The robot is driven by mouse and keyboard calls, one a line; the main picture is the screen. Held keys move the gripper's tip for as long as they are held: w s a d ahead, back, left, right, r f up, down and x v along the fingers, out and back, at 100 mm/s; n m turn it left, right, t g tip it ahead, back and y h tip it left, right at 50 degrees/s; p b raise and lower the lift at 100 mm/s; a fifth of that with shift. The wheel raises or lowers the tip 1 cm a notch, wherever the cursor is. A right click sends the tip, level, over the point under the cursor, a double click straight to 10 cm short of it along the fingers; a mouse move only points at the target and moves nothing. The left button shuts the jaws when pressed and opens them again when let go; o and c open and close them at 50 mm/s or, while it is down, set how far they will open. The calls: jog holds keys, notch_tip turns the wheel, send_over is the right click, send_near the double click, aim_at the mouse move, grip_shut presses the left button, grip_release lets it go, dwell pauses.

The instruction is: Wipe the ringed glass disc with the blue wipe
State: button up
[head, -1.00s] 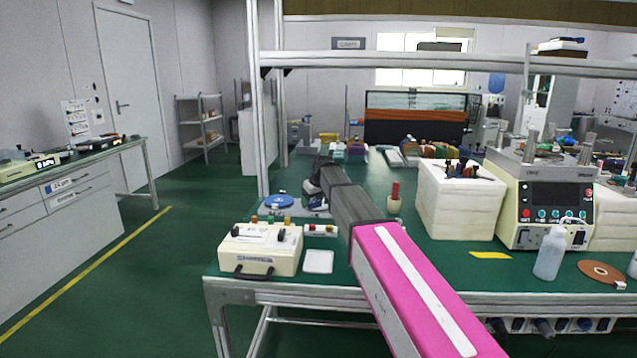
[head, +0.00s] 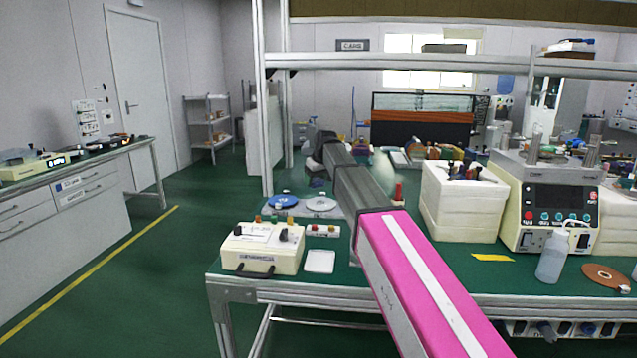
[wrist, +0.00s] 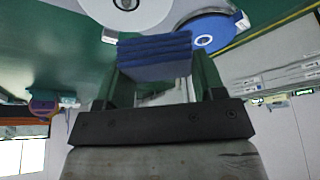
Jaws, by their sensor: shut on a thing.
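My gripper (wrist: 155,75) is shut on the folded blue wipe (wrist: 154,48) in the wrist view, its green fingers on either side. In the head view my dark gripper (head: 320,158) is above the bench, beyond the discs; its fingertips are unclear. A pale grey disc (head: 321,204) lies on the bench, and a blue disc (head: 283,201) lies left of it. I cannot tell which is the ringed glass disc.
A cream control box (head: 262,249) and a white square pad (head: 320,262) stand at the bench's near left. A red-topped piece (head: 398,192) and white block stack (head: 462,207) stand right of my arm. A metal frame post (head: 262,100) rises at the left.

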jog(key=shift+r, duration=3.05)
